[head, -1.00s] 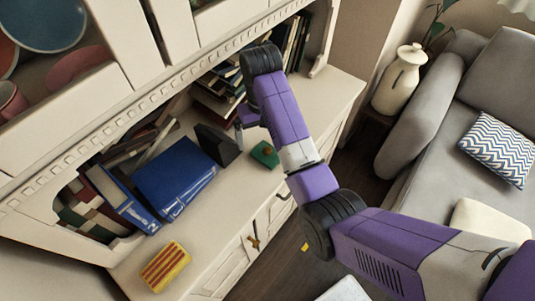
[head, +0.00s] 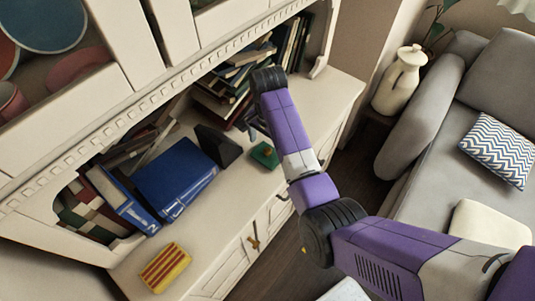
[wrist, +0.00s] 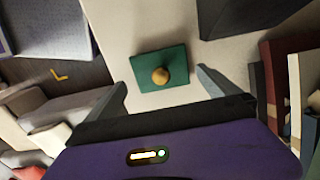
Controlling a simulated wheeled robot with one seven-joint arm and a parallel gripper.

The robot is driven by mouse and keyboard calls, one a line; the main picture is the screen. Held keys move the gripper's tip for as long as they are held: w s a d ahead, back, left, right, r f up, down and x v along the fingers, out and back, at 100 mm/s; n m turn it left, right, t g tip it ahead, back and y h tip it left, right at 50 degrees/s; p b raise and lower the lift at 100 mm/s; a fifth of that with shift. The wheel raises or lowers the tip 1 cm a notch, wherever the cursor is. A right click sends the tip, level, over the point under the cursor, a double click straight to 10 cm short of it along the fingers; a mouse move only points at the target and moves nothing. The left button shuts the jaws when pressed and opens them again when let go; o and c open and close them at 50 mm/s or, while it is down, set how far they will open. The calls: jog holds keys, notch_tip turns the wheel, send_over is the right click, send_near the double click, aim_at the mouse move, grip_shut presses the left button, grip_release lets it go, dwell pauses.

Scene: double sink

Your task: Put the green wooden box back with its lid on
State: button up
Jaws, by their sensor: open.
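A small green square piece with a round gold knob on top (head: 264,155) lies on the cabinet's counter near its front edge. In the wrist view it shows from above as a green square with the knob at its middle (wrist: 161,75). I cannot tell whether it is the box with its lid on or the lid alone. My gripper (wrist: 163,88) is open, with one finger to each side of the green piece in that view. In the head view my gripper (head: 252,124) is partly hidden by my arm, just behind the green piece and apart from it.
A dark upright object (head: 218,146) and blue binders (head: 175,180) stand left of the green piece. Stacked books (head: 222,95) are behind my arm. A red-and-yellow striped box (head: 165,267) lies at the counter's near left.

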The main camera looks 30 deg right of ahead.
jog(key=shift+w+f, duration=0.1)
jog(key=shift+f, duration=1.85)
jog(key=c, duration=1.3)
notch_tip(320, 180, up, 15)
jog(key=p, duration=0.4)
notch_tip(320, 180, up, 5)
jog(key=p, duration=0.1)
send_over(268, 150)
